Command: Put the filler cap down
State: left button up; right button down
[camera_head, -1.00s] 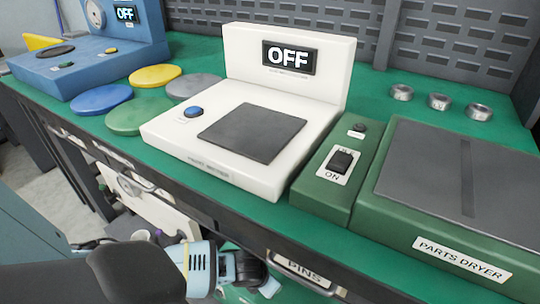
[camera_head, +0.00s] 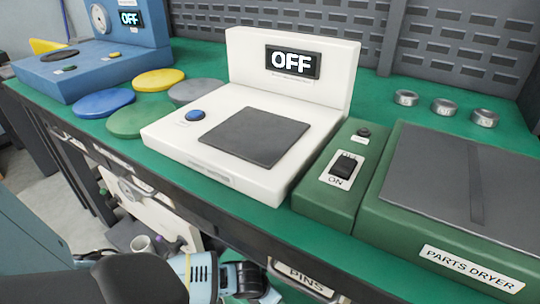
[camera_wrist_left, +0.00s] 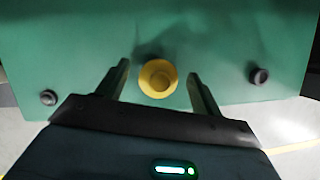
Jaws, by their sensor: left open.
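A round yellow cap (camera_wrist_left: 158,78) shows in the left wrist view, on a green surface (camera_wrist_left: 225,45). It appears to be the filler cap. My left gripper (camera_wrist_left: 158,70) is open, with one dark finger on each side of the cap and a visible gap on both sides. Whether the cap sits loose or in an opening cannot be told. In the head view my left arm reaches down at the bottom edge, and its fingers and the cap are out of sight. My right gripper is in neither view.
Two dark knobs (camera_wrist_left: 48,97) (camera_wrist_left: 259,76) flank the cap on the green surface. On the bench stand a white tester (camera_head: 290,130) reading OFF, a green parts dryer (camera_head: 450,210), several coloured discs (camera_head: 105,102), metal rings (camera_head: 442,107) and a blue device (camera_head: 90,70).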

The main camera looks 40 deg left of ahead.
pick_arm(q)
jog(key=p+v, duration=0.2)
jog(key=v, duration=0.3)
jog(key=shift+w+r+p, duration=0.15)
jog(key=shift+w+p, duration=0.05)
jog(key=shift+p, duration=0.1)
jog(key=s+p, duration=0.3)
jog(key=s, duration=0.9)
jog(key=shift+s+a, duration=0.15)
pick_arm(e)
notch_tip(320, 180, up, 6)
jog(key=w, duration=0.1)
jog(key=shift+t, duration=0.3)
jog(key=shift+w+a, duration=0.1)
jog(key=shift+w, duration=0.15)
